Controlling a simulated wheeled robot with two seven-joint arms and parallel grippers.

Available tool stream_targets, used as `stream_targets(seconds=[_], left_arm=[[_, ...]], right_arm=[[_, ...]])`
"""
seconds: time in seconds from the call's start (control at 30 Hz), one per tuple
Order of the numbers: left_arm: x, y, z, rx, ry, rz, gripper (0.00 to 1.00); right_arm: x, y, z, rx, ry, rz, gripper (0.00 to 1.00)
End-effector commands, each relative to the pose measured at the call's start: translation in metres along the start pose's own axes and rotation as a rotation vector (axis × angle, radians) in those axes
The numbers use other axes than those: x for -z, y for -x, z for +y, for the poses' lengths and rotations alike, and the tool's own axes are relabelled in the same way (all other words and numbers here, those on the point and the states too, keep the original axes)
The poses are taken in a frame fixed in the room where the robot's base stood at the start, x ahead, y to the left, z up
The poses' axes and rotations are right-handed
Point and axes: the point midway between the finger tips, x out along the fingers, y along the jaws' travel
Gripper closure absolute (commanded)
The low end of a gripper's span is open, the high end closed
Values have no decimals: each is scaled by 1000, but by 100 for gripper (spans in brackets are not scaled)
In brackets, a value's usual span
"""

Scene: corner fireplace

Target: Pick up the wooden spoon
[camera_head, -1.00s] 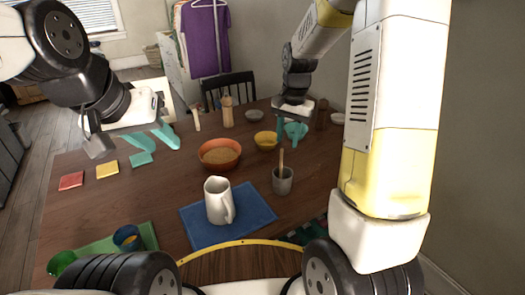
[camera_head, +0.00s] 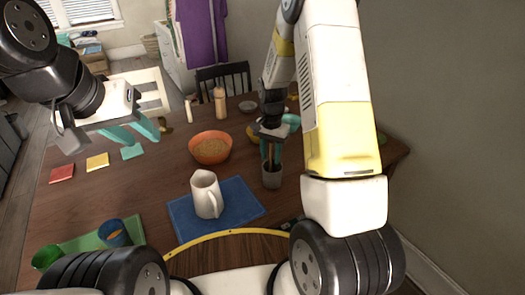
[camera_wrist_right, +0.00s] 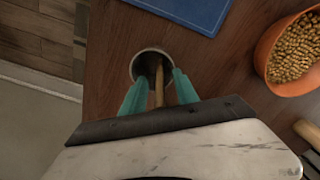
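The wooden spoon (camera_wrist_right: 158,90) stands in a small grey cup (camera_head: 272,178), with its handle pointing up. Its lower end is hidden inside the cup. My right gripper (camera_head: 270,152) points down just above the cup. In the right wrist view its two teal fingers stand apart, one on each side of the spoon handle, with gaps visible, and their tips are near the cup rim (camera_wrist_right: 136,62). My left gripper (camera_head: 133,130) hangs over the far left of the table, with its teal fingers spread and nothing between them.
A white pitcher (camera_head: 207,197) stands on a blue mat (camera_head: 242,197) left of the cup. An orange bowl of grain (camera_head: 211,148) is behind it. Blue and green cups (camera_head: 112,233) stand front left. Red, yellow and teal squares lie at left.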

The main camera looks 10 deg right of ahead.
Motion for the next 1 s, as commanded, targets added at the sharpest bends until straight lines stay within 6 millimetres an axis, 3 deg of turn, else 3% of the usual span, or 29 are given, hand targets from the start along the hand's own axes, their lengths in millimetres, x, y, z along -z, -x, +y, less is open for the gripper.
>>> stream_targets(seconds=[0.2, 0.4, 0.77, 0.87, 1.0], left_arm=[[0, 0, 0, 0, 0, 0, 64], [0, 0, 0, 0, 0, 0, 64], [0, 0, 0, 0, 0, 0, 64], [0, 0, 0, 0, 0, 0, 64], [0, 0, 0, 0, 0, 0, 64]], right_arm=[[0, 0, 0, 1, 0, 1, 66], [0, 0, 0, 1, 0, 1, 100], [0, 2, 0, 1, 0, 1, 100], [1, 10, -1, 3, 0, 3, 100], [1, 36, -1, 5, 0, 5, 100]])
